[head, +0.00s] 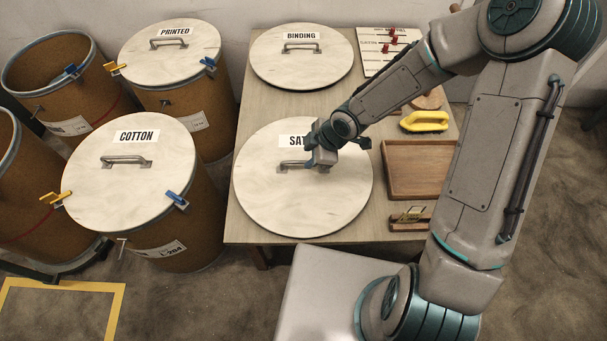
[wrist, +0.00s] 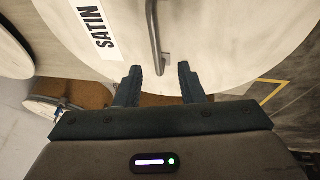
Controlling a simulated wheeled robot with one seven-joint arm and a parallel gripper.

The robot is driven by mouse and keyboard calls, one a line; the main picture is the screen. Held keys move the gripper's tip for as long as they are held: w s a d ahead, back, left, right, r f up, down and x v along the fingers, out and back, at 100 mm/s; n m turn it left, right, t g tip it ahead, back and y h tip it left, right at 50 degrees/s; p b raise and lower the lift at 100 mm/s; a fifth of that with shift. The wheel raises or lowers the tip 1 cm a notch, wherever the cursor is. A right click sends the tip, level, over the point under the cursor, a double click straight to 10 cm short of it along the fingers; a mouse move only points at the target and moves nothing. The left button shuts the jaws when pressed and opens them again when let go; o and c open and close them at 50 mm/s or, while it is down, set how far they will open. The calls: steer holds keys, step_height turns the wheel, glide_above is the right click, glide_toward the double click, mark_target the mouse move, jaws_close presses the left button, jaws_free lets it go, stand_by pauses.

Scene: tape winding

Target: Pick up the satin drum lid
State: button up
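The satin drum lid (head: 300,210) is a large pale round disc lying flat on the table, with a white label reading SATIN and a grey metal bar handle (head: 289,164). My gripper (head: 322,160) is over the lid at the handle's right end and hides part of the label and handle. In the wrist view the lid (wrist: 225,40) fills the top, with its handle (wrist: 155,40) running down toward the gap between my fingertips (wrist: 160,69). The fingers are apart, one on each side of the handle's near end. Whether they touch it I cannot tell.
The binding lid (head: 300,68) lies farther back on the table (head: 243,135). To the right are a wooden tray (head: 420,168), a yellow-handled tool (head: 425,121) and a board with red pegs (head: 370,50). Drums with printed (head: 170,65) and cotton (head: 130,190) lids stand left.

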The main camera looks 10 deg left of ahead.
mark_target(303, 162)
steer(key=b+x, duration=0.1)
steer(key=x, duration=0.4)
steer(key=b+x, duration=0.1)
steer(key=x, duration=0.1)
steer(key=shift+w+d+f+b, duration=0.15)
steer(key=shift+w+f+b, duration=0.05)
steer(key=shift+w+b, duration=0.15)
jaws_close()
steer(key=shift+r, duration=0.1)
stand_by(1.0)
